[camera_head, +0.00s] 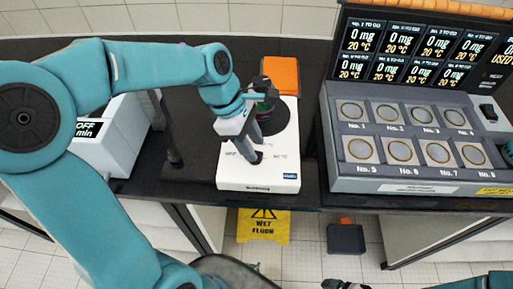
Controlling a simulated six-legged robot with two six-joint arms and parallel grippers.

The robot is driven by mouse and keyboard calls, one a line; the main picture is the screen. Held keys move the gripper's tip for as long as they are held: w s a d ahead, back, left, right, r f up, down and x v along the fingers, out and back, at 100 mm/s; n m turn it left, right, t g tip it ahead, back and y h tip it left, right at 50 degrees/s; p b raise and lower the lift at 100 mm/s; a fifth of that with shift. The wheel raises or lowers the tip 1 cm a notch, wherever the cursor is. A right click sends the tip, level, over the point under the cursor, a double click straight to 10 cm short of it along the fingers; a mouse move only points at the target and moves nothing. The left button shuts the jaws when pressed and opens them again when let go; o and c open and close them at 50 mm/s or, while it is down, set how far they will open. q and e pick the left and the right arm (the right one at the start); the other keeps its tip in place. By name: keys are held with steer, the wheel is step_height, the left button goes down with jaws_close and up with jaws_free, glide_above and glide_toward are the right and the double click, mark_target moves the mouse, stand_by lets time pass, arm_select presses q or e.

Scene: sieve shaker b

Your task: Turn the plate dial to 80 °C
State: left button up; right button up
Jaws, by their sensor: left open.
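The white plate unit (232,176) stands on the dark bench, with small dark print and a blue label on its front. A dark round plate (284,123) shows on its top, partly hidden by my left arm. My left gripper (252,155) is open over the front of the unit, pointing down. A small dark knob, likely the plate dial (256,158), is at its fingertips. I cannot tell whether they touch it, and its setting is not readable. My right gripper (345,285) only just shows at the bottom edge, too cut off to read its jaws.
An orange block (282,75) is behind the plate. A grey multi-station unit (400,186) with displays stands at right. A white device (122,130) marked OFF is at left. A yellow wet-floor sign (263,226) stands below the bench front.

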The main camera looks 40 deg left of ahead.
arm_select(q)
steer(key=x, duration=0.2)
steer(key=shift+w+d+f, duration=0.2)
steer(key=shift+w+f, duration=0.1)
steer(key=shift+s, duration=0.15)
jaws_close()
